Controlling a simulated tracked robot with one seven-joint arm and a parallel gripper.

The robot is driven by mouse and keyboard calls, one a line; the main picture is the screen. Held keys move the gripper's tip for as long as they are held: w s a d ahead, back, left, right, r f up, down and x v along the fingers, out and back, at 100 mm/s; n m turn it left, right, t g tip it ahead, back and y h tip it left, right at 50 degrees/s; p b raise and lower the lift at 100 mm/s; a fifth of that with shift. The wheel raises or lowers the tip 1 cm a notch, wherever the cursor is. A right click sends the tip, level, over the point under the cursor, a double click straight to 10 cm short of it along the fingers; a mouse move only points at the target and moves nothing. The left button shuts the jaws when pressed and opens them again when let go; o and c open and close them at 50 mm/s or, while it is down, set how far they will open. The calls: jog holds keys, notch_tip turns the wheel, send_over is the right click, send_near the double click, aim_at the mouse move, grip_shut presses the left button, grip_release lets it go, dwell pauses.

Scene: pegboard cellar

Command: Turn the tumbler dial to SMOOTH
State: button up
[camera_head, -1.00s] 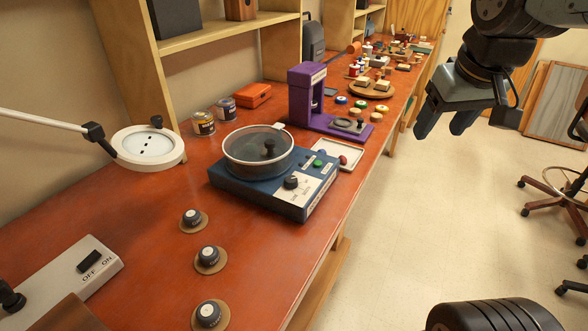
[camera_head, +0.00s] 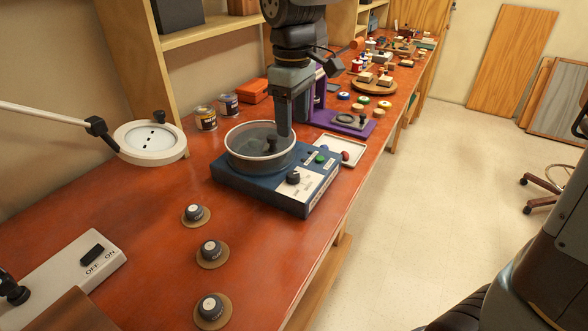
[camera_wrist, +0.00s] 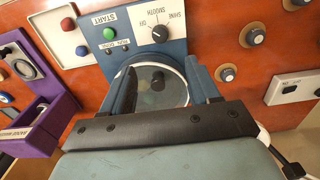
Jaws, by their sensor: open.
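The tumbler (camera_head: 262,185) is a blue box with a round, clear-lidded drum (camera_head: 258,148) on top. Its dark dial (camera_head: 292,177) sits on a pale front panel. In the wrist view the dial (camera_wrist: 160,34) shows unobstructed, with OFF, SMOOTH and SHINE printed around it. I cannot tell for sure which label its pointer faces. My gripper (camera_head: 286,128) points down above the right part of the drum, behind the dial in the head view. In the wrist view its fingers (camera_wrist: 160,70) are apart with nothing between them, the drum lid lying below.
A green START button (camera_wrist: 108,33) is beside the dial. A white tray (camera_head: 350,145) and the purple stand (camera_head: 345,122) stand right of the tumbler. Several small knobs (camera_head: 211,250) and an OFF/ON switch box (camera_head: 85,265) are nearer. The red bench between is clear.

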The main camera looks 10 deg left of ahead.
aim_at(294, 174)
notch_tip(294, 174, down, 14)
jog(key=shift+r, duration=0.15)
dwell(0.4)
jog(key=shift+d, duration=0.1)
jog(key=c, duration=1)
